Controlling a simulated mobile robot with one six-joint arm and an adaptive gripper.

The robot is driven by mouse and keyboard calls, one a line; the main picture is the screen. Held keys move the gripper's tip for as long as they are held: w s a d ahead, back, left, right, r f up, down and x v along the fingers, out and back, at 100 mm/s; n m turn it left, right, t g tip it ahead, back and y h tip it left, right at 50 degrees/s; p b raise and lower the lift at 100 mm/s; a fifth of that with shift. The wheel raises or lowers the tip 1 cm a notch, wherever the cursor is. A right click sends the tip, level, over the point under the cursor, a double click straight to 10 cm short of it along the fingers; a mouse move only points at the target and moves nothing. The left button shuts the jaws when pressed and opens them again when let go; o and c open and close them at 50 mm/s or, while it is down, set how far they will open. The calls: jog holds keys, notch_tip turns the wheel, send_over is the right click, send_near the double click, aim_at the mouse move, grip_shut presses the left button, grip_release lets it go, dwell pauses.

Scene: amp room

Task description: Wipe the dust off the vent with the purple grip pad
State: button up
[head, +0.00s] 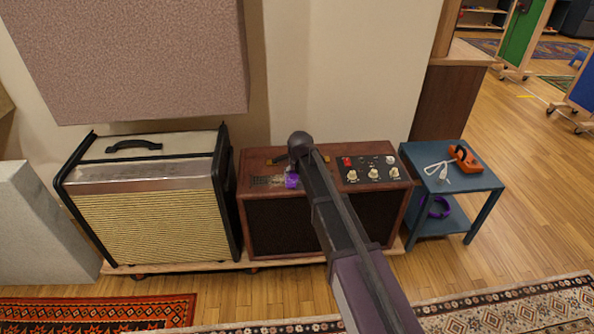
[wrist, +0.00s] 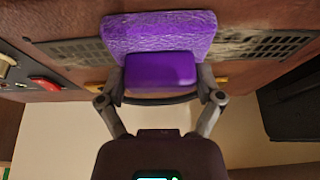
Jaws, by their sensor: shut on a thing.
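The purple grip pad (wrist: 160,32) has a textured flat pad and a smooth block handle. My gripper (wrist: 160,84) is shut on the handle, with one finger at each side. The pad lies over the middle of the vent (wrist: 284,44), a dark slotted grille in a brown cabinet; I cannot tell how firmly it touches. Pale grey-tan dust (wrist: 232,44) shows on the vent right of the pad in the wrist view. In the head view the pad (head: 292,181) shows beside my arm, which hides part of the cabinet top.
The brown amplifier (head: 225,212) has a knob panel (head: 373,171) with a red switch right of my arm. A cream amplifier (head: 150,215) stands close on the left. A blue side table (head: 482,180) at right holds an orange device (head: 465,158) and white cable.

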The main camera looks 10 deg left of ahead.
aim_at(288, 180)
jog(key=shift+s+d+r, duration=0.1)
jog(key=shift+s+d, duration=0.2)
jog(key=shift+s, duration=0.6)
jog(key=shift+a, duration=0.2)
jog(key=shift+s+a, duration=0.25)
jog(key=shift+a, duration=0.45)
jog(key=shift+s+a, duration=0.25)
jog(key=shift+a, duration=0.45)
jog(key=shift+w, duration=0.1)
jog(key=shift+w+a, duration=0.25)
jog(key=shift+w, duration=0.7)
jog(key=shift+w+a, duration=0.25)
jog(key=shift+w, duration=0.65)
jog(key=shift+w, duration=0.1)
jog(key=shift+w+a, duration=0.3)
jog(key=shift+w, duration=0.6)
jog(key=shift+w+a, duration=0.25)
jog(key=shift+w, duration=0.6)
